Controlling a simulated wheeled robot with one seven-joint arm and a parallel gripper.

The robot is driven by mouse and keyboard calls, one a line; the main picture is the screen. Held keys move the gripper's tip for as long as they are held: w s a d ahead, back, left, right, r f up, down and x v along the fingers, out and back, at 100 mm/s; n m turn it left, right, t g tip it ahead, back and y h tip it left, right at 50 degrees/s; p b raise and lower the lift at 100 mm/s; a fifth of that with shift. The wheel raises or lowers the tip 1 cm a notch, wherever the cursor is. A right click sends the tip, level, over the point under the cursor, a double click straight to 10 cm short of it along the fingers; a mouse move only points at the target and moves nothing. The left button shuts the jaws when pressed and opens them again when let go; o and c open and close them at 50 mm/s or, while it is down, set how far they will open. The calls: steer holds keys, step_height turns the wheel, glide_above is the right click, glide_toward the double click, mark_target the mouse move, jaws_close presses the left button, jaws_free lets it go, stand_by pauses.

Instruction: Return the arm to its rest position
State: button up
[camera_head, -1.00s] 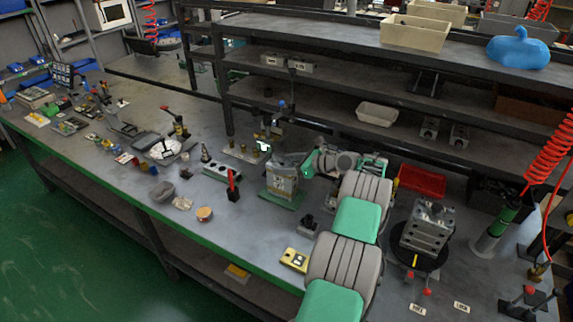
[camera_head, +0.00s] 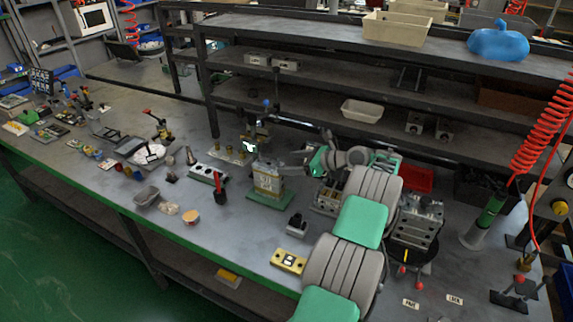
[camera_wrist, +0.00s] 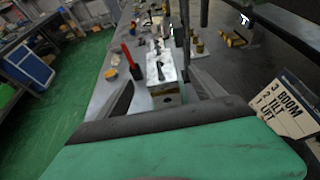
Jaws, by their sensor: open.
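My arm, with grey and green links, reaches up from the bottom of the head view. My gripper (camera_head: 290,165) is at its end, pointing left over the bench, just right of and above a metal valve block on a green base (camera_head: 268,182). In the wrist view my gripper (camera_wrist: 163,95) shows two dark fingers spread apart with nothing held between them. A pale block with a hole (camera_wrist: 165,93) appears beyond the gap; I cannot tell how far off it is.
The bench (camera_head: 235,245) holds many small parts at left. A dark shelf rack (camera_head: 330,95) stands close behind my arm. A larger metal block (camera_head: 418,222) is on a dark round stand to the right. A yellow box (camera_head: 289,262) lies near the front edge.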

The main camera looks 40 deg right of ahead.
steer(key=w+a+r+n+g, duration=0.2)
steer(key=w+a+r+n, duration=0.25)
steer(key=a, duration=0.35)
steer(key=w+a+r+n+g, duration=0.25)
steer(key=w+a+n, duration=0.2)
steer(key=a, duration=0.35)
steer(key=s+a+r+n+g+h, duration=0.1)
steer(key=a+r+n, duration=0.1)
steer(key=a+n, duration=0.3)
steer(key=s+a+r+n+h, duration=0.1)
steer(key=a+r+n, duration=0.15)
steer(key=a, duration=0.45)
steer(key=s+a+r+n+g+h, duration=0.1)
steer(key=s+a+n+g, duration=0.1)
steer(key=s+a+n, duration=0.95)
steer(key=s+a+f+n, duration=0.1)
steer(key=s+a+n, duration=0.1)
steer(key=s, duration=0.4)
steer(key=s+a+f+n+g+h, duration=0.1)
steer(key=s+a+f+n, duration=0.1)
steer(key=s, duration=0.4)
steer(key=shift+s+a+h, duration=0.3)
steer(key=shift+s+a, duration=0.1)
steer(key=shift+a, duration=0.25)
